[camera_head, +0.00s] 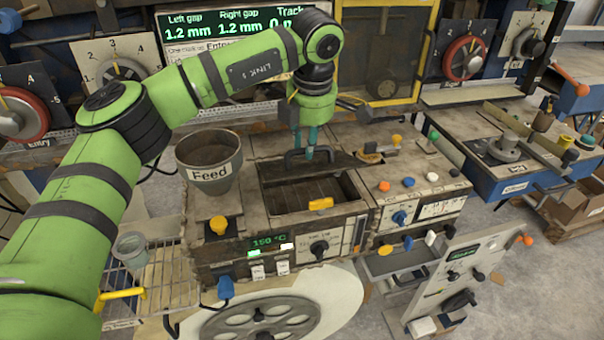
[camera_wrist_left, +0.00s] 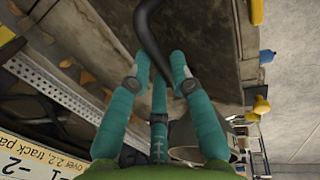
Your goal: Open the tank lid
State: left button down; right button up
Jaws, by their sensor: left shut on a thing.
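The tank (camera_head: 312,192) sits in the middle of the worn machine block, and its dark rectangular interior shows in the head view. The tank lid's dark arched handle (camera_head: 292,158) stands at the back edge of this opening. My left gripper (camera_head: 310,152) reaches down from above and is shut on the handle. In the left wrist view the teal fingers (camera_wrist_left: 160,85) close around the curved dark handle (camera_wrist_left: 150,30), with a dark worn plate (camera_wrist_left: 212,25) behind it. The lid's exact tilt is hard to tell. My right gripper is out of view.
A grey Feed hopper (camera_head: 209,163) stands close left of the tank. Several coloured knobs and a blue lever (camera_head: 400,217) are on the right of the block. A yellow-framed panel (camera_head: 383,45) stands behind. A yellow latch (camera_head: 321,204) is at the tank's front edge.

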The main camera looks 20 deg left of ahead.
pick_arm(q)
jog(key=shift+d+r, duration=0.2)
jog(key=shift+w+a+r+p, duration=0.2)
jog(key=shift+w+r+p, duration=0.1)
jog(key=shift+r+p, duration=0.3)
jog(key=shift+w+a+r+p, duration=0.35)
jog(key=shift+w+p, duration=0.2)
jog(key=shift+p, duration=0.3)
jog(key=shift+w, duration=0.1)
jog(key=w+a+p, duration=0.1)
jog(key=w+r+p, duration=0.1)
jog(key=p, duration=0.1)
jog(key=shift+w+a+r+p, duration=0.15)
jog(key=shift+a+r+p, duration=0.1)
jog(key=shift+a+p, duration=0.1)
